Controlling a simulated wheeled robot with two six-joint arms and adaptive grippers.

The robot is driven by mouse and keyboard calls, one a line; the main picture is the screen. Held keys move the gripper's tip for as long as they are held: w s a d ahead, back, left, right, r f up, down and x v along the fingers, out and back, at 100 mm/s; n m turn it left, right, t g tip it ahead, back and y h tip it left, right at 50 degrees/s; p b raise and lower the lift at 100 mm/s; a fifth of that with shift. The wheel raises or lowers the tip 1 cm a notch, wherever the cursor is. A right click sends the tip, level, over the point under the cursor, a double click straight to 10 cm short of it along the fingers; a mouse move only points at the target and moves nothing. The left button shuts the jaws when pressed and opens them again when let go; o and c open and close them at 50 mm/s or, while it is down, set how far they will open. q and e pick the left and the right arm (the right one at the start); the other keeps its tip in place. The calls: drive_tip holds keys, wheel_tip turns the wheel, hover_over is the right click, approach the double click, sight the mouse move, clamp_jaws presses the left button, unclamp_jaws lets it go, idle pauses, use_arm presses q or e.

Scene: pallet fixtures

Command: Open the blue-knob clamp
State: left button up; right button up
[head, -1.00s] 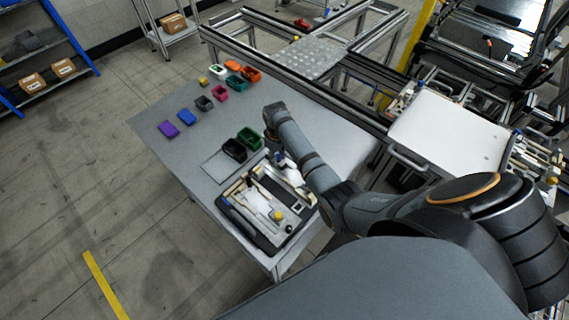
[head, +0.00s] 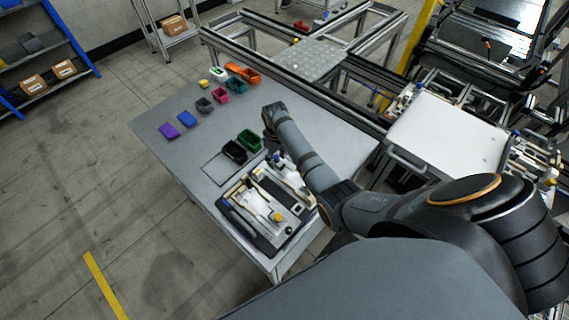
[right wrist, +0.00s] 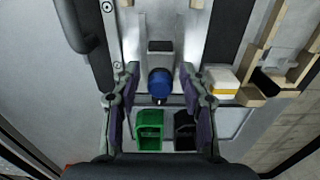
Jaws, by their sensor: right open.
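The blue knob (right wrist: 160,82) of the clamp shows in the middle of the right wrist view, in front of a grey metal plate. It also appears as a small blue spot in the head view (head: 277,157), beside my right wrist. My right gripper (right wrist: 159,70) is open, with one finger on each side of the knob in the picture and a visible gap on both sides. I cannot tell how far the fingertips are above it. In the head view my right forearm hides part of the fixture. My left gripper is in neither view.
A green bin (right wrist: 150,130) and a black bin (right wrist: 185,130) stand close to the gripper. A yellow-and-white block (right wrist: 220,80) lies right of the fingers. A black tray (head: 262,242) holds tools and a yellow knob (head: 277,216).

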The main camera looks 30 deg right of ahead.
wheel_tip(320, 180, up, 2)
drive_tip(key=shift+r+p, duration=0.1)
drive_tip(key=shift+p, duration=0.65)
drive_tip(key=shift+r+p, duration=0.4)
drive_tip(key=shift+r, duration=2.15)
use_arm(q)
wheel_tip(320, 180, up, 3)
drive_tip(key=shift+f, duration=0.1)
